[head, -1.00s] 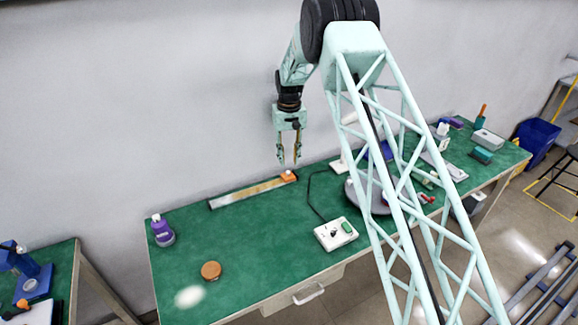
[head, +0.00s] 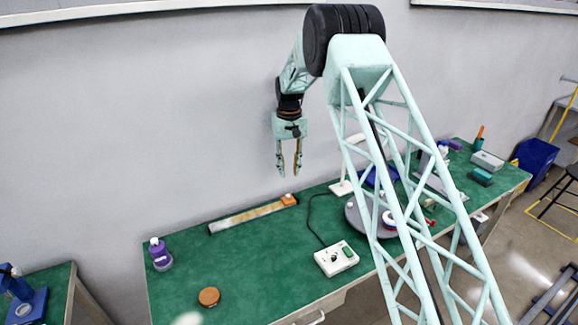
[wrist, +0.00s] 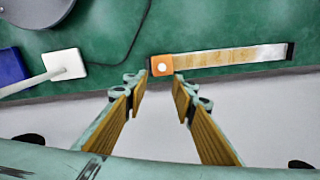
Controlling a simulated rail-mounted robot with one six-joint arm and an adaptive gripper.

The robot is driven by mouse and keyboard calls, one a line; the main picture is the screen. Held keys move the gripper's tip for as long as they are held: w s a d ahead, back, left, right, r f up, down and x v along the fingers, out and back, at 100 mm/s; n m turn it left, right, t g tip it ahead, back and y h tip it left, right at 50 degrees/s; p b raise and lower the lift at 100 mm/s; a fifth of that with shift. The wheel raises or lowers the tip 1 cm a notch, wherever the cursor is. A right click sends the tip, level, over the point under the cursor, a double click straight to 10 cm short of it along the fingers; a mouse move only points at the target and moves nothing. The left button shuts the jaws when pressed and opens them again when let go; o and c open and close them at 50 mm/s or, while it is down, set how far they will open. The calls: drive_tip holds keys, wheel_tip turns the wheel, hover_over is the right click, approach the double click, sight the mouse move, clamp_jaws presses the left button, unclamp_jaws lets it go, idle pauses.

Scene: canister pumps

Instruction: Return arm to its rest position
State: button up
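My gripper (head: 288,172) hangs above the back edge of the green table, fingers pointing down. It is open and empty. In the wrist view the two fingers (wrist: 160,92) stand apart with nothing between them. Below and beyond the fingertips lies a long flat strip (head: 248,216) with an orange block (head: 289,200) at its right end. The strip (wrist: 228,57) and orange block (wrist: 161,65) also show in the wrist view, apart from the fingers. My arm is raised and folded over at the elbow.
On the green table (head: 240,260) stand a purple canister (head: 160,255), a round brown disc (head: 209,297), a white box with a green button (head: 336,258) and a grey round plate (head: 355,217). A blue bin (head: 535,156) is at the right. The wall is close behind my gripper.

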drive_tip(key=s+d+r, duration=0.2)
drive_tip(key=s+r, duration=0.2)
drive_tip(key=r, duration=0.3)
drive_tip(key=s+d+r+t, duration=0.1)
drive_tip(key=s+d+r, duration=0.25)
drive_tip(key=r, duration=0.35)
drive_tip(key=s+d+r, duration=0.2)
drive_tip(key=s+r, duration=0.2)
drive_tip(key=r, duration=0.3)
drive_tip(key=s+d+r+m+t+b, duration=0.1)
drive_tip(key=s+d+r, duration=0.2)
drive_tip(key=s+r, duration=0.45)
drive_tip(key=s+d+r+b, duration=0.15)
drive_tip(key=s+r, duration=0.25)
drive_tip(key=s, duration=0.6)
drive_tip(key=s+d+r+t, duration=0.1)
drive_tip(key=s+d+r, duration=0.15)
drive_tip(key=s, duration=0.85)
drive_tip(key=s+d+r, duration=0.2)
drive_tip(key=s+d, duration=0.1)
drive_tip(key=s, duration=0.9)
drive_tip(key=s+d+f, duration=0.1)
drive_tip(key=s+f, duration=0.1)
drive_tip(key=s, duration=0.7)
drive_tip(key=s+d+f+m+t, duration=0.1)
drive_tip(key=s+f, duration=0.2)
drive_tip(key=s, duration=0.7)
drive_tip(key=shift+d+f+b, duration=0.25)
drive_tip(key=shift+b, duration=0.15)
